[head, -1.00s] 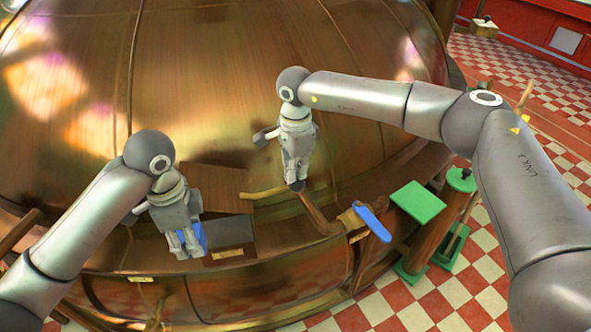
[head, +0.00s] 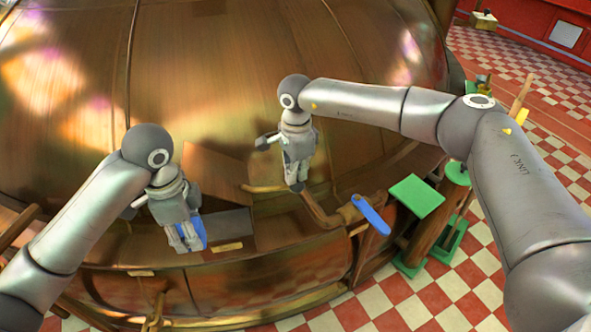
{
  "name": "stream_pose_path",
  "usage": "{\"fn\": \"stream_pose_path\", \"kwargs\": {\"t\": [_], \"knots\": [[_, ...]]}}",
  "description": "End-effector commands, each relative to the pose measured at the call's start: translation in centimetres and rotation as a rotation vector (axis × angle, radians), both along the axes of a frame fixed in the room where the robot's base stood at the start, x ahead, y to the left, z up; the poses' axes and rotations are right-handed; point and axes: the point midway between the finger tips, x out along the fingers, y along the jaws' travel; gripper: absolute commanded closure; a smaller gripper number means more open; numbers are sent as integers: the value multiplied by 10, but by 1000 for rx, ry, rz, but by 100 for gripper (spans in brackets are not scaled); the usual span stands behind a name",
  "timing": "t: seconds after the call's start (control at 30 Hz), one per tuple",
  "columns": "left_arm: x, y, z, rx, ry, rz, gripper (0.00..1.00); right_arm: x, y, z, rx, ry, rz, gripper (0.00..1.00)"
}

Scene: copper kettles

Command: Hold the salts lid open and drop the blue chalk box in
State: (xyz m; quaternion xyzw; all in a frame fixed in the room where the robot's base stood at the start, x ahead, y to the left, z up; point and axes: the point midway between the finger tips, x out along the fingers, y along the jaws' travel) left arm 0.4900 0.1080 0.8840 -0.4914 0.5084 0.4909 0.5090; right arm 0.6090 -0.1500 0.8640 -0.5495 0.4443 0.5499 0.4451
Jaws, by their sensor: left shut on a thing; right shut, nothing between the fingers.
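The blue chalk box (head: 200,229) is mostly hidden by my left gripper (head: 187,246), which is shut on it. The gripper points down at the left side of a dark box with a small label, which looks like the salts box (head: 230,223). A brown panel, apparently its lid (head: 213,170), stands tilted up behind it, against the copper kettle. My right gripper (head: 297,186) is shut and empty, to the right of the lid, by a bent brown pipe. It looks apart from the lid; whether it touches the pipe I cannot tell.
The pipe (head: 317,212) runs right to a blue lever (head: 371,215). A green square plate (head: 416,195) and a green-capped post (head: 457,173) stand further right. The copper kettle (head: 210,80) fills the back.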

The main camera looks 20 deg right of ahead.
Motion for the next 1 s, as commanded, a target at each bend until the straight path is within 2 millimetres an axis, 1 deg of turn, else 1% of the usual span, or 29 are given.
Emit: {"fn": "stream_pose_path", "kwargs": {"t": [0.1, 0.47, 1.0], "knots": [[0, 0, 0, 0, -1, 0, 90, 0, -1, -3, -1, 1, -1, 100], [0, 0, 0, 0, -1, 0, 90, 0, -1, -4, -2, 2, -1, 100], [0, 0, 0, 0, -1, 0, 90, -1, 3, -21, 0, 2, 0, 100]]}}
